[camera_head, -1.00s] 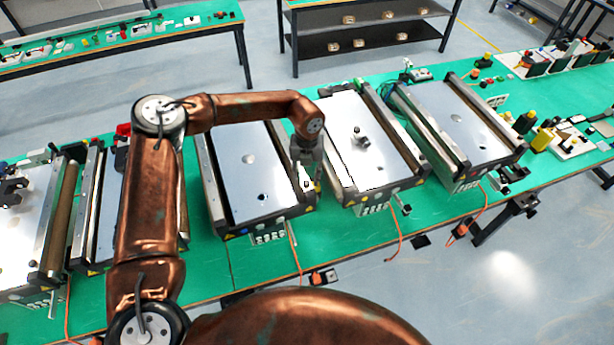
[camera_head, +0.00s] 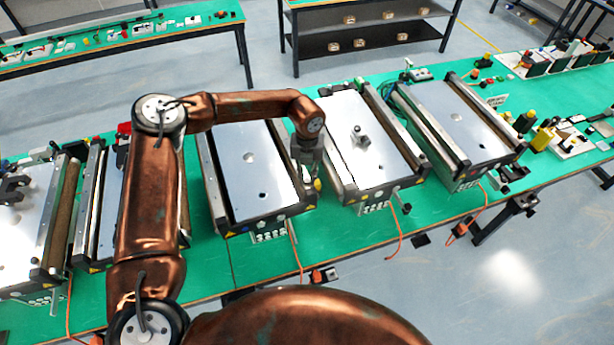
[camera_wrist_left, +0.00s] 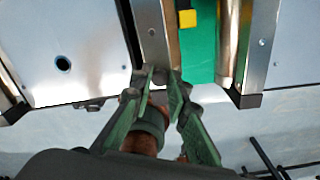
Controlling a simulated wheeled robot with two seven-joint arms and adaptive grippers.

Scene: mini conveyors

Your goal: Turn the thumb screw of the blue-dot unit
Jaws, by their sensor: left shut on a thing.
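My left gripper (camera_head: 310,172) is at the front right corner of a mini conveyor (camera_head: 258,178) with a pale top plate. In the left wrist view the two green-grey fingers (camera_wrist_left: 161,84) are closed around a small part at the end of a metal side rail (camera_wrist_left: 154,38). The part is mostly hidden between the fingers, so its thumb-screw shape cannot be made out. The coloured dots on the unit fronts are too small to tell which unit has the blue one. My right gripper is not in view.
A yellow block (camera_wrist_left: 187,18) lies in the green gap between units. Orange cables (camera_head: 296,255) hang at the table front.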

